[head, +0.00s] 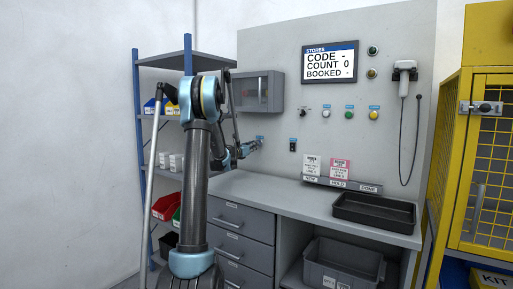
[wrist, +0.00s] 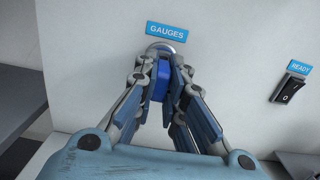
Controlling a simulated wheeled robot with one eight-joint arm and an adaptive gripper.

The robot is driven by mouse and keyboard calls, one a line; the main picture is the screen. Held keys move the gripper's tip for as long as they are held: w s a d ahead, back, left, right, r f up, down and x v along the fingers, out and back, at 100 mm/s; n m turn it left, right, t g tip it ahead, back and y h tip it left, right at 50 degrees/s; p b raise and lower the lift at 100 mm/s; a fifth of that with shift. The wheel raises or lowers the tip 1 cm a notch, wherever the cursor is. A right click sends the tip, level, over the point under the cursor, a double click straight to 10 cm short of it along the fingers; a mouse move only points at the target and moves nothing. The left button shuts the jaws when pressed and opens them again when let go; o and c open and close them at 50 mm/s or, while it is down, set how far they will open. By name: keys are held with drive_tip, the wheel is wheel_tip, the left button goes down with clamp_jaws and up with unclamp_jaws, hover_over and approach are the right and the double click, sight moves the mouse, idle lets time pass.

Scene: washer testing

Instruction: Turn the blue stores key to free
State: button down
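A blue key (wrist: 160,82) sits in a round metal lock on the pale wall panel, under a blue label reading GAUGES (wrist: 166,31). My gripper (wrist: 162,72) has one finger on each side of the key and appears shut on it. The fingers hide part of the key and lock, and I cannot read which position it is turned to. In the head view my gripper (head: 255,146) is against the panel, below the grey wall cabinet, and the key is too small to make out there.
A black READY rocker switch (wrist: 291,84) is to the right of my gripper. Above the bench (head: 280,189) are a STORES screen (head: 329,62), several buttons and a corded scanner (head: 404,76). A black tray (head: 374,211) lies on the bench. A yellow cage (head: 488,150) stands at the right.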

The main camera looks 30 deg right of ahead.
drive_tip(key=m, duration=0.4)
drive_tip(key=shift+g, duration=0.3)
drive_tip(key=shift+w, duration=0.1)
drive_tip(key=shift+m, duration=0.6)
drive_tip(key=shift+a+m, duration=0.1)
drive_tip(key=shift+m, duration=1.2)
drive_tip(key=shift+r, duration=0.1)
